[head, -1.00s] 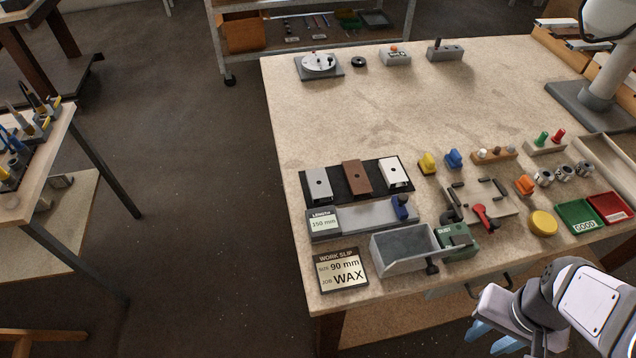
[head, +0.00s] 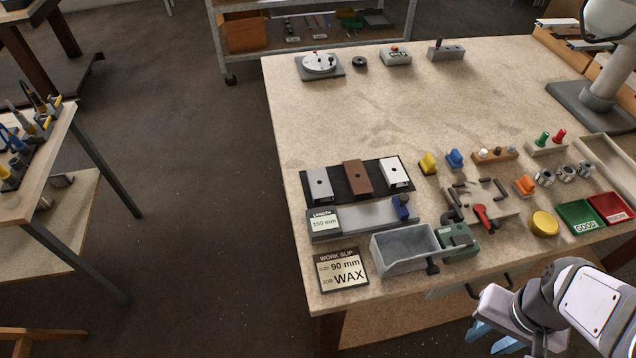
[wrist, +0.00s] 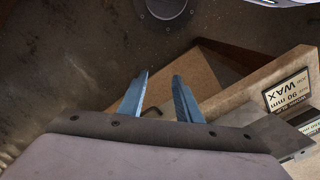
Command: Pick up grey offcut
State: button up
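The grey offcut (head: 319,184) is a short grey profile with a small dark hole. It lies on the black mat (head: 336,190) at the left of the bench, beside a brown profile (head: 356,176) and a white profile (head: 395,174). My gripper (head: 492,339) is off the front edge of the bench, at the lower right of the head view, far from the offcut. In the wrist view its blue fingers (wrist: 158,95) stand apart with nothing between them. The offcut is not in the wrist view.
In front of the mat are a length gauge (head: 362,219), a grey open tray (head: 403,250), a green block (head: 458,240) and a work slip card (head: 342,270). Coloured knobs and a red-handled fixture (head: 482,214) stand to the right. The bench's middle (head: 430,105) is clear.

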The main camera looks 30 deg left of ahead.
jog(key=o, duration=0.8)
